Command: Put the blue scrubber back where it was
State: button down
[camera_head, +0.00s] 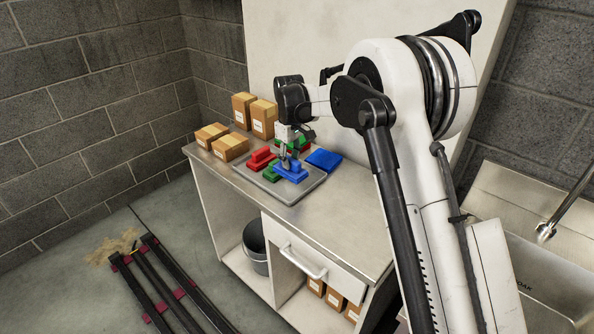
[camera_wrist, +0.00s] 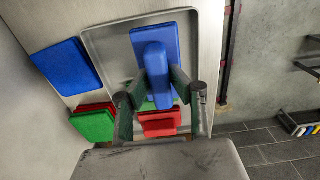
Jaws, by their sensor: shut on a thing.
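The blue scrubber (camera_head: 291,172) is in my gripper (camera_head: 289,158), over the front right part of the grey tray (camera_head: 285,198). In the wrist view the fingers (camera_wrist: 156,82) close on both sides of the raised handle of the blue scrubber (camera_wrist: 153,50). I cannot tell whether its base touches the tray. A green scrubber (camera_head: 270,173) and a red scrubber (camera_head: 260,157) sit in the tray to its left. In the wrist view the green one (camera_wrist: 147,104) is mostly hidden, and the red one (camera_wrist: 160,124) is partly hidden by my gripper.
A flat blue pad (camera_head: 323,160) lies on the counter at the tray's right back edge. Green and red pads (camera_wrist: 93,124) lie beside it, partly behind my gripper in the head view. Several cardboard boxes (camera_head: 230,147) stand at the counter's left. The counter's front right is clear.

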aim_at(297, 161)
jog(key=shift+w+d+f, duration=1)
jog(key=shift+w+d, duration=0.05)
jog(key=shift+w, duration=0.05)
jog(key=shift+f+p, duration=0.3)
jog(key=shift+f, duration=1.6)
jog(key=shift+f, duration=0.15)
jog(key=c, duration=1.5)
grip_release()
jog(key=shift+c, duration=0.2)
notch_tip(297, 161, up, 12)
jog(key=shift+r+b, duration=0.2)
jog(key=shift+b, duration=0.1)
jog(key=shift+s+r, duration=0.1)
